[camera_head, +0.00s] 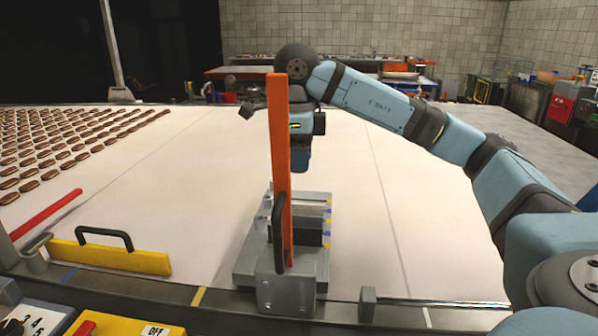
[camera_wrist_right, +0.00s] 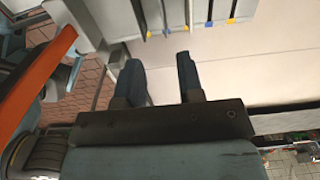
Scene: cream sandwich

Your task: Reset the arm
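My right arm reaches in from the right in the head view. Its gripper (camera_head: 303,160) points down over the conveyor, behind and partly hidden by an upright orange bar (camera_head: 279,170). In the right wrist view its two dark fingers (camera_wrist_right: 159,80) stand apart with nothing between them. Below it in the head view is a grey metal fixture (camera_head: 262,255) with yellow and blue marks, which also shows at the top of the wrist view (camera_wrist_right: 95,22). The orange bar runs along the left of the wrist view (camera_wrist_right: 40,72). My left gripper is not in view.
A yellow bar with a black handle (camera_head: 110,257) lies at the left front edge, near a red rod (camera_head: 45,214). Rows of brown sandwiches (camera_head: 60,145) cover the far left of the white belt (camera_head: 190,190). The belt right of the fixture looks clear.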

